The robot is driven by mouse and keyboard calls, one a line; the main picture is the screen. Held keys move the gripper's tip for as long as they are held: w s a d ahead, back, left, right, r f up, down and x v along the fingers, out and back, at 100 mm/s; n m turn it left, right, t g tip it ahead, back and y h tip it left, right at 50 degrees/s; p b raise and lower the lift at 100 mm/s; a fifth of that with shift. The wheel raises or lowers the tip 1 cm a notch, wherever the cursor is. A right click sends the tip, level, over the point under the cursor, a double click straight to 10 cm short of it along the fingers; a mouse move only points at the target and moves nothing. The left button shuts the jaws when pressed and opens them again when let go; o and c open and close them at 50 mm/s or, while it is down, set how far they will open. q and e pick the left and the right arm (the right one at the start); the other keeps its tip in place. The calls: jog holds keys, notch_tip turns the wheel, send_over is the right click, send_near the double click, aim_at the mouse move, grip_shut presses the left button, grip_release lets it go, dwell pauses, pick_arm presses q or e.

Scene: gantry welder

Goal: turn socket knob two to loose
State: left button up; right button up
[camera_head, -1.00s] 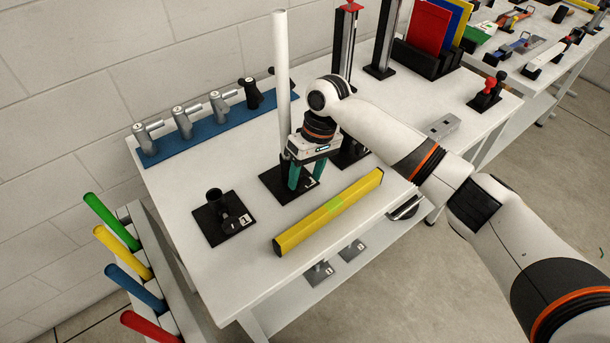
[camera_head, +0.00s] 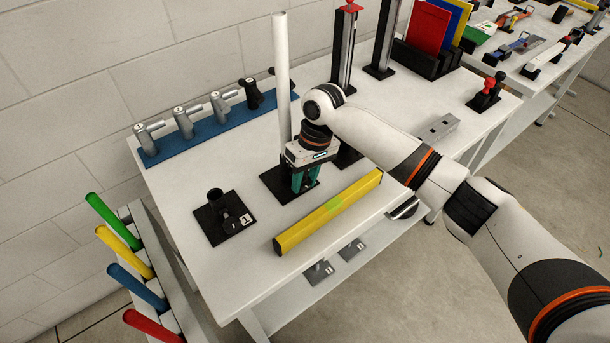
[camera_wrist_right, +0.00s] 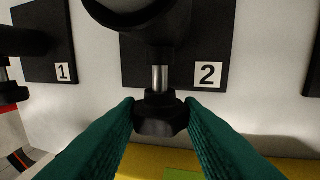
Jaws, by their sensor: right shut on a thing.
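Socket two is a black square plate (camera_wrist_right: 225,30) labelled 2, with a black socket (camera_wrist_right: 140,18) on it. It also shows in the head view, where its plate (camera_head: 270,183) holds an upright white pole (camera_head: 282,80). Its black knob (camera_wrist_right: 160,118) sticks out on a short metal shaft. My right gripper (camera_wrist_right: 160,112) has its green fingers closed on both sides of this knob. In the head view the right gripper (camera_head: 305,182) is at the pole's foot and hides the knob. My left gripper is not in view.
Socket one (camera_head: 222,218) stands empty to the left, with its own knob. A yellow bar (camera_head: 328,212) lies close in front of the gripper. A blue rack (camera_head: 210,125) with several clamps is at the back left. Coloured tubes (camera_head: 118,222) stand left of the table.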

jog(key=h+p, duration=0.1)
jog(key=p, duration=0.1)
jog(key=t+h+p, duration=0.1)
jog(key=p, duration=0.1)
jog(key=t+h+p, duration=0.1)
jog(key=p, duration=0.1)
jog(key=shift+s+a+r, duration=0.2)
jog(key=shift+a+r, duration=0.1)
jog(key=shift+r, duration=0.05)
jog(key=shift+a+f+t+h+p, duration=0.1)
jog(key=shift+f+t+h+p, duration=0.2)
jog(key=shift+t+h+p, duration=0.85)
jog(key=shift+s, duration=0.1)
jog(key=o, duration=1)
jog(key=shift+c, duration=0.2)
jog(key=v, duration=1.2)
jog(key=shift+a, duration=0.15)
